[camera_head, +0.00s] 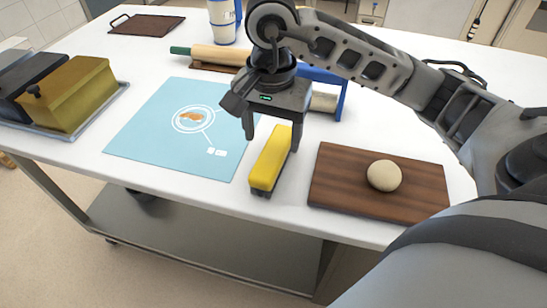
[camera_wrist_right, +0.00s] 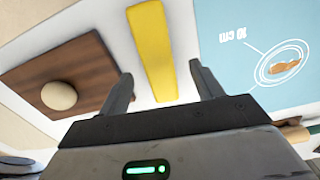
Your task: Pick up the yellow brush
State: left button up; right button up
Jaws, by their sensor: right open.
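The yellow brush (camera_head: 271,158) lies on the white table between the blue mat and the wooden board, its long side running away from me. My right gripper (camera_head: 271,136) is open over the far end of the brush. In the right wrist view the brush (camera_wrist_right: 153,50) lies lengthwise, in line with the gap between the two open fingers (camera_wrist_right: 160,88). The fingers stand on either side of its line, and nothing is held. I cannot tell exactly how far above the brush the fingertips are. My left gripper is not in view.
A wooden board (camera_head: 325,185) with a dough ball (camera_head: 384,175) lies right of the brush. A light blue mat (camera_head: 150,150) lies left. A rolling pin (camera_head: 215,55), a blue-framed item (camera_head: 343,92) and a yellow box (camera_head: 75,92) stand around. The table's front edge is near the brush.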

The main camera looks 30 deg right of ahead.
aim_at(274, 150)
jog(key=shift+f, duration=0.6)
notch_tip(274, 150, down, 4)
jog(key=shift+s+d+r+p, duration=0.1)
jog(key=shift+s+r+p, duration=0.1)
jog(key=shift+p, duration=0.3)
jog(key=shift+w+f, duration=0.1)
jog(key=shift+f, duration=0.3)
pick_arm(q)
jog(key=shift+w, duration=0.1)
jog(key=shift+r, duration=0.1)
pick_arm(e)
jog(key=shift+c, duration=0.3)
jog(key=c, duration=1.1)
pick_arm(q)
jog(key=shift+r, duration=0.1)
pick_arm(e)
jog(key=shift+o, duration=0.2)
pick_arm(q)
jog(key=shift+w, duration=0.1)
pick_arm(e)
jog(key=shift+r, duration=0.1)
